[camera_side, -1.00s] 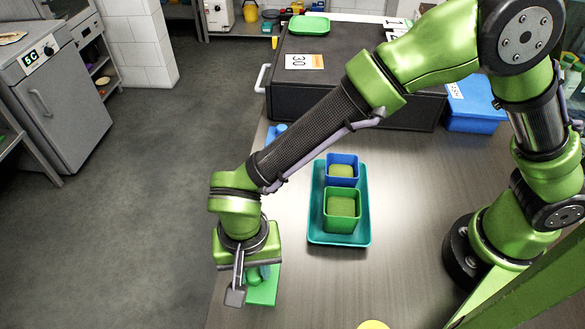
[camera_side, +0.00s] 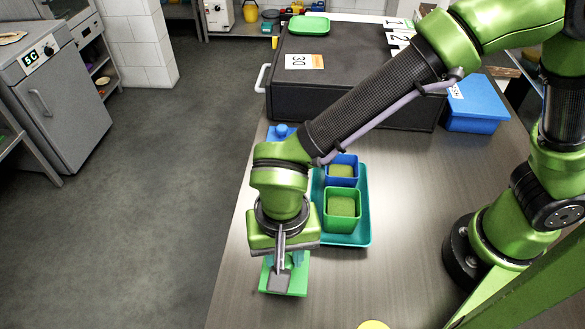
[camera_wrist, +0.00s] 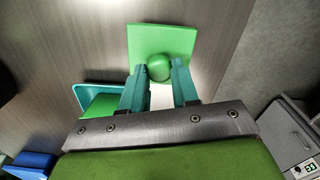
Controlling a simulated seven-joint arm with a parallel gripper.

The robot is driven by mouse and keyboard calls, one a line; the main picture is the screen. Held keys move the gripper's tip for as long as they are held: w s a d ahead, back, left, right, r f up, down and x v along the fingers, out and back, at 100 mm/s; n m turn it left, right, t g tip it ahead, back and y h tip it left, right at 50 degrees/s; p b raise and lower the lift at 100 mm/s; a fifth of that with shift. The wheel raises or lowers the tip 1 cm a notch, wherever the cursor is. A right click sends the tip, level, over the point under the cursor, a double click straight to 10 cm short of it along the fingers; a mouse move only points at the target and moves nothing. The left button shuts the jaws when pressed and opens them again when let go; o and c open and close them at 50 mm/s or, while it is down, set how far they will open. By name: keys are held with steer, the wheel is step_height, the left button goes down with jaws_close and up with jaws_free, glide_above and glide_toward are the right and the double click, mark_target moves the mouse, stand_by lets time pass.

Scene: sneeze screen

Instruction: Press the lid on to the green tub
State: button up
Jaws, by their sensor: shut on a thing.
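The green lid (camera_side: 299,279) is a flat square plate with a round knob. In the wrist view the lid (camera_wrist: 178,40) shows its knob between my two teal fingers. My gripper (camera_wrist: 158,74) is shut on this knob. In the side view the gripper (camera_side: 296,258) hides much of the lid. The green tub (camera_side: 341,224) stands upright and open at the top, with a dull green filling. It is behind and to the right of the lid, apart from it. I cannot tell how high the lid is above the table.
The tub stands on a teal tray (camera_side: 358,240), with a blue tub (camera_side: 341,181) behind it. A blue lid (camera_side: 281,132) lies left of the tray's back end. A large black box (camera_side: 350,95) and a blue box (camera_side: 474,108) stand behind. The table right of the tray is clear.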

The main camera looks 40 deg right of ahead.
steer(key=s+d, duration=0.5)
steer(key=d, duration=0.3)
step_height(320, 180, up, 16)
steer(key=s, duration=0.1)
steer(key=w+d, duration=0.8)
steer(key=w, duration=0.1)
step_height(320, 180, down, 6)
steer(key=shift+r, duration=0.2)
steer(key=shift+f, duration=2.4)
steer(key=shift+f, duration=0.75)
stand_by(1.9)
